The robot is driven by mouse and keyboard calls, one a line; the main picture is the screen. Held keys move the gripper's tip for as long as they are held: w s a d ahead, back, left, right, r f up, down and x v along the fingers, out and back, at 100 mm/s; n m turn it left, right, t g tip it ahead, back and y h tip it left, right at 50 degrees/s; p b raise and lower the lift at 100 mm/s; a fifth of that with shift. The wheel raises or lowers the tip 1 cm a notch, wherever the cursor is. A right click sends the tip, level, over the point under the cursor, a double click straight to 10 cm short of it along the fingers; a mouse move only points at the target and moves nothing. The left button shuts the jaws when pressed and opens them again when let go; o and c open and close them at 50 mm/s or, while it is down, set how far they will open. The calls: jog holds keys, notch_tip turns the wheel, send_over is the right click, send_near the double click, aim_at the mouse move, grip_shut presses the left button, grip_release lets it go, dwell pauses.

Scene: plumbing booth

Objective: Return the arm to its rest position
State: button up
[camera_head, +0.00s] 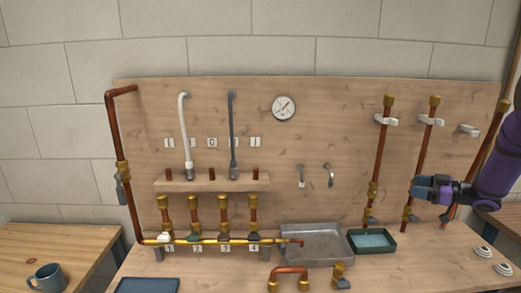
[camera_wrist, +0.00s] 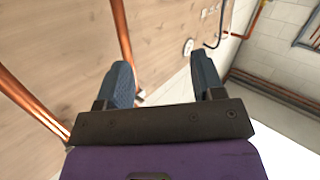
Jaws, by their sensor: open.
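My gripper (camera_head: 422,187) is at the right of the head view, on the end of my purple arm, in front of the right part of the wooden board. In the wrist view my gripper (camera_wrist: 165,80) shows two blue-grey fingers spread apart with nothing between them. Copper pipes stand on the board close to it, and one pipe (camera_wrist: 122,35) passes beside the left finger in the wrist view. I cannot tell from these frames whether the gripper touches any pipe.
A wooden board (camera_head: 250,110) carries upright pipes (camera_head: 380,150), a gauge (camera_head: 284,108) and a brass manifold (camera_head: 210,239). On the bench are a metal tray (camera_head: 318,232), a green tray (camera_head: 372,252) and a copper bend (camera_head: 290,271). A mug (camera_head: 47,277) sits on the left table.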

jog(key=a+r+m+t+h, duration=0.25)
jog(key=r+h, duration=0.25)
jog(key=r, duration=0.5)
jog(key=a+r+m+t+h, duration=0.25)
jog(key=r+h, duration=0.35)
jog(key=r, duration=0.4)
jog(key=s+a+r+m+g+h, duration=0.2)
jog(key=s+r+m+h, duration=0.15)
jog(key=s, duration=0.25)
jog(key=s+a+f+m+g, duration=0.1)
jog(key=s+a, duration=0.4)
jog(key=s, duration=0.6)
jog(key=s+a+f+m+g+y, duration=0.1)
jog(key=s+a+g, duration=0.3)
jog(key=s, duration=0.8)
jog(key=s+a+f+m+g, duration=0.1)
jog(key=s+a+g, duration=0.2)
jog(key=s, duration=0.9)
jog(key=a, duration=0.2)
jog(key=shift+s+a+f+m+y, duration=0.25)
jog(key=shift+a+f+m+y, duration=0.05)
jog(key=shift+m+y, duration=0.05)
jog(key=shift+c, duration=0.4)
